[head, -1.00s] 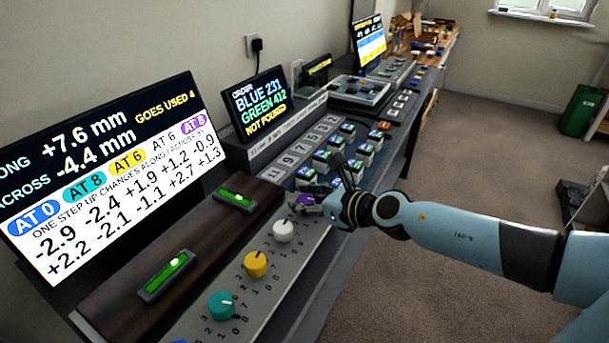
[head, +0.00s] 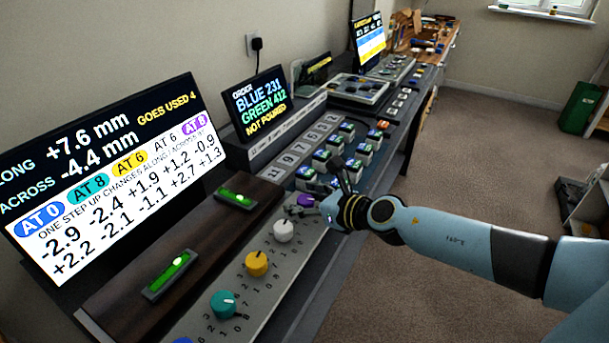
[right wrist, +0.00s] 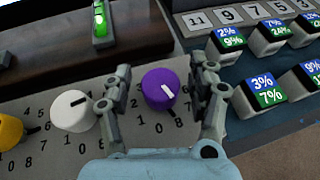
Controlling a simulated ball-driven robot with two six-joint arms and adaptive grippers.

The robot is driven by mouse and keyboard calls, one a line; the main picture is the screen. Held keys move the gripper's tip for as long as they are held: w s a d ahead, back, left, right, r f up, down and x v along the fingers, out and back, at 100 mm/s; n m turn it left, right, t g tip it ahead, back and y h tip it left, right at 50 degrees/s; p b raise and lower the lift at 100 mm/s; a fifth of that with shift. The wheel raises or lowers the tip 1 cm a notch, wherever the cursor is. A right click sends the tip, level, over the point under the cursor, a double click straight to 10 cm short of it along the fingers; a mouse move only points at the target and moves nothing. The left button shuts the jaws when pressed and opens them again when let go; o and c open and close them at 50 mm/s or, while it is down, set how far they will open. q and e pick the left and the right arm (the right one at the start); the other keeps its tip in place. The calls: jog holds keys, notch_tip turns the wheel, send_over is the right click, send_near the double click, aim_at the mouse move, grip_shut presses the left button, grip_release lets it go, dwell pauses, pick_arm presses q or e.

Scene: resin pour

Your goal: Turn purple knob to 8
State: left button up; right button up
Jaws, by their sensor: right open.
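The purple knob (head: 306,200) is at the far end of the knob row on the grey panel. In the right wrist view the purple knob (right wrist: 160,88) has a white pointer slanting to the lower right, toward the printed 10 and 8. The screen (head: 112,180) shows a purple label that appears to read AT 8. My right gripper (head: 318,190) is open around the knob; in the right wrist view its fingers (right wrist: 165,75) stand on either side with gaps between them and the knob. My left gripper is not in view.
White (head: 284,231), yellow (head: 256,263) and teal (head: 223,304) knobs line the panel nearer me. Labelled blocks (right wrist: 263,94) stand close beyond the right finger. A dark wooden board with green levels (head: 236,197) lies left of the knobs.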

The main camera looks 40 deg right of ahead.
jog(key=shift+s+r, duration=0.15)
jog(key=shift+s, duration=0.35)
jog(key=s, duration=1.3)
jog(key=shift+s+d+r, duration=0.2)
jog(key=shift+s+r, duration=0.15)
jog(key=shift+r, duration=0.05)
